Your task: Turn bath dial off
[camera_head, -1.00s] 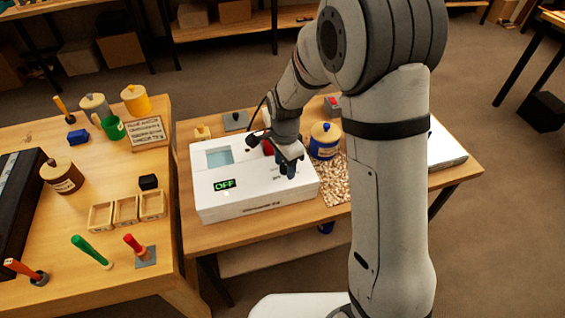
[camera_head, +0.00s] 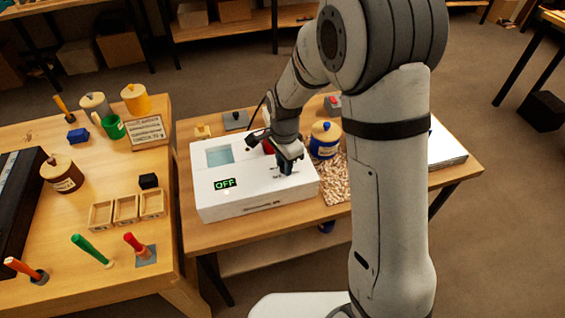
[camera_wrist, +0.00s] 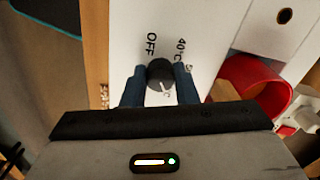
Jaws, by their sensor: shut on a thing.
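The white bath (camera_head: 240,201) stands on the right bench, with a water window (camera_head: 219,156) on top and a green display (camera_head: 225,184) reading OFF. Its dark round dial (camera_wrist: 160,74) shows in the wrist view between my blue fingertips. Labels OFF and 40°C are printed above the dial, with another label at right partly hidden. The dial's white pointer mark faces the lower side, away from the OFF label. My gripper (camera_wrist: 160,84) is shut on the dial; it also shows over the bath's right part in the head view (camera_head: 287,166), where it hides the dial.
A red ring-shaped thing (camera_wrist: 262,88) lies close right of the dial. A blue jar (camera_head: 324,141) and a pebbly mat (camera_head: 335,180) are right of the bath. The left bench holds mugs, small wooden trays (camera_head: 126,208) and upright handles.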

